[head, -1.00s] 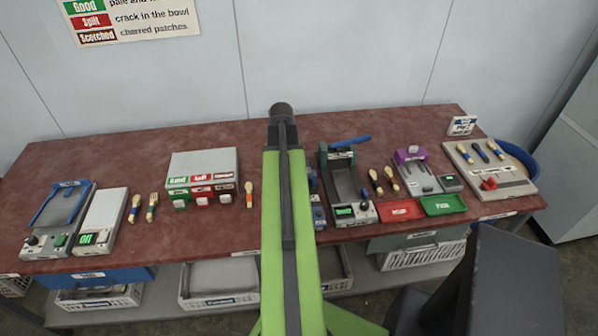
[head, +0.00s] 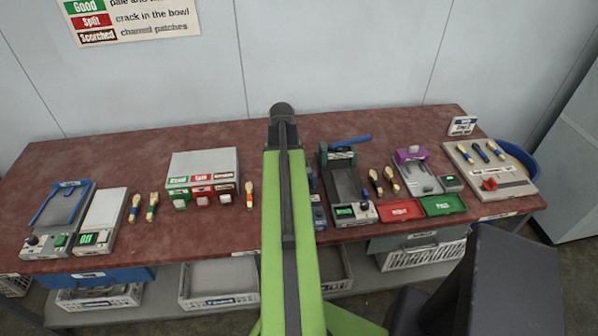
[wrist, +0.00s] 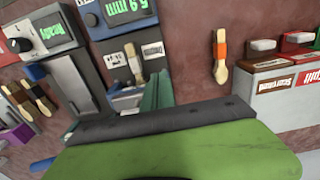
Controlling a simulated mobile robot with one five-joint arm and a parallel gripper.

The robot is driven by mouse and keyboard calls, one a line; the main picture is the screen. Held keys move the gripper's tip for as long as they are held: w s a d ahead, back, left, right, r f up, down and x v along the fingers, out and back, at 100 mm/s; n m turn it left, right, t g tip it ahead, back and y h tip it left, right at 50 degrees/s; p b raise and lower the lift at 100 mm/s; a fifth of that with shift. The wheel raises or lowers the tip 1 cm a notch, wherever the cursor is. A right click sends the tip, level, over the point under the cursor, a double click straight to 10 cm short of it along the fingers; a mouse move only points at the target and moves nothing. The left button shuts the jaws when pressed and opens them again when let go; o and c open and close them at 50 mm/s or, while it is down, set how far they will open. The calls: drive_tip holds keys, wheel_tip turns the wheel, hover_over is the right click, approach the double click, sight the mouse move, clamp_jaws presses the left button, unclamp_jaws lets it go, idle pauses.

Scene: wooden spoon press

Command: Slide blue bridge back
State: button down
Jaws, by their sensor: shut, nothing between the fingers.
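A blue-and-grey gauge is mostly hidden by my arm in the head view; a blue part (head: 318,198) shows just right of the arm. In the wrist view the gauge has a lit green display (wrist: 125,10) reading about 5.9 mm, and blue parts (wrist: 114,73) show below it. I cannot tell clearly which blue part is the bridge or how far along it stands. My gripper (wrist: 160,122) shows as a dark bar with a green body at the bottom of the wrist view. It is shut and empty. Its fingertips, and any contact with the bridge, are not clear.
A dark green press (head: 345,180) stands close right of the gauge. A grey sorting box (head: 203,163) and a spoon with an orange band (head: 249,195) lie left of my arm. Bare reddish tabletop (head: 225,232) lies in front of the box.

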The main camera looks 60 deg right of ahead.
drive_tip(key=shift+f, duration=0.15)
drive_tip(key=shift+f+b, duration=1)
drive_tip(key=shift+b, duration=0.1)
drive_tip(key=shift+w+d, duration=0.1)
drive_tip(key=shift+w+d, duration=0.95)
drive_tip(key=shift+d, duration=0.4)
drive_tip(key=shift+w+d, duration=1)
drive_tip(key=shift+d, duration=0.4)
drive_tip(key=shift+w+d, duration=0.95)
drive_tip(key=shift+d, duration=0.4)
drive_tip(key=shift+s+a, duration=0.35)
drive_tip(key=shift+a, duration=0.2)
drive_tip(key=shift+r, duration=0.15)
